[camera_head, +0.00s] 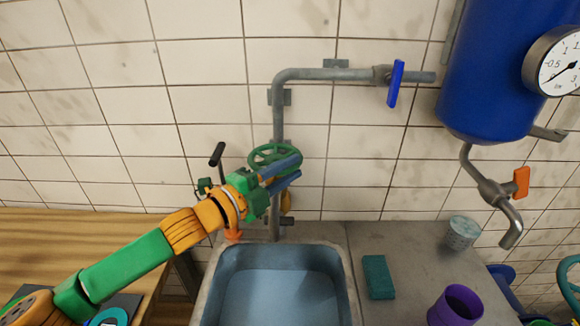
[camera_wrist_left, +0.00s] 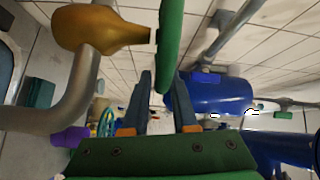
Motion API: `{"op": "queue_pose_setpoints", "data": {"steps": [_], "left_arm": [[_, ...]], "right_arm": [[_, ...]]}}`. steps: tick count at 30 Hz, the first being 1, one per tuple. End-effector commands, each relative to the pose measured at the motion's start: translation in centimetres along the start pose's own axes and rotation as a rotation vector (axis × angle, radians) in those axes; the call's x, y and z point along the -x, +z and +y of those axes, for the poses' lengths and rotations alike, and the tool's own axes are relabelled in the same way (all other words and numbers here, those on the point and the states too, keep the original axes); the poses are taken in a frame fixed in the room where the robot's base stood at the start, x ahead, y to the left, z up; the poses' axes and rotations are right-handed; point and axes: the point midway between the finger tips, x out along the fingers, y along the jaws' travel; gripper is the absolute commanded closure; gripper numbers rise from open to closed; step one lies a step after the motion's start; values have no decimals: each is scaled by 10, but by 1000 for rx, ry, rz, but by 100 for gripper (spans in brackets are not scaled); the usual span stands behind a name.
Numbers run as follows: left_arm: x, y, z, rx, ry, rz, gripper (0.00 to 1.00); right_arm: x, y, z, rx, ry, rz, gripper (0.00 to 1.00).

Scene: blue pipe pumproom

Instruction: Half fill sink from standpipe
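The grey standpipe (camera_head: 279,122) runs up the tiled wall behind the sink, with a green handwheel (camera_head: 262,153) on it. The sink (camera_head: 345,270) has a blue-grey inside; I cannot tell whether water stands in it. My left gripper (camera_head: 284,174) is at the handwheel, its two blue fingers apart. In the left wrist view the handwheel's green rim (camera_wrist_left: 171,40) runs down between the open fingertips (camera_wrist_left: 163,80); I cannot tell whether they touch it. A brass valve body (camera_wrist_left: 100,28) and a curved grey pipe (camera_wrist_left: 75,95) are beside it. My right gripper is not in view.
A blue tank (camera_head: 490,75) with a gauge (camera_head: 555,62) and an orange-handled tap (camera_head: 521,182) hangs at right. A blue lever (camera_head: 395,84) sits on the upper pipe. A teal block (camera_head: 378,277), grey cup (camera_head: 462,233) and purple cup (camera_head: 457,304) stand right of the sink.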

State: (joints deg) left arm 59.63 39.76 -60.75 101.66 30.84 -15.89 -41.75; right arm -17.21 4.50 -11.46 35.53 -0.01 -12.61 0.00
Motion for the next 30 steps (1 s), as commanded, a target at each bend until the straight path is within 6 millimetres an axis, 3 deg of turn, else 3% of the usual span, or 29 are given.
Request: {"op": "queue_pose_setpoints", "data": {"steps": [2, 11, 21, 30], "left_arm": [[0, 0, 0, 0, 0, 0, 51], [2, 0, 0, -1, -1, 0, 51], [57, 2, 3, -1, -1, -2, 51], [72, 1, 0, 1, -1, -1, 51]], "right_arm": [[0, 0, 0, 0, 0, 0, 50], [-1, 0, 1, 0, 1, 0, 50], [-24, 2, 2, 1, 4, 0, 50], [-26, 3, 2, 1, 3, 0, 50]]}}
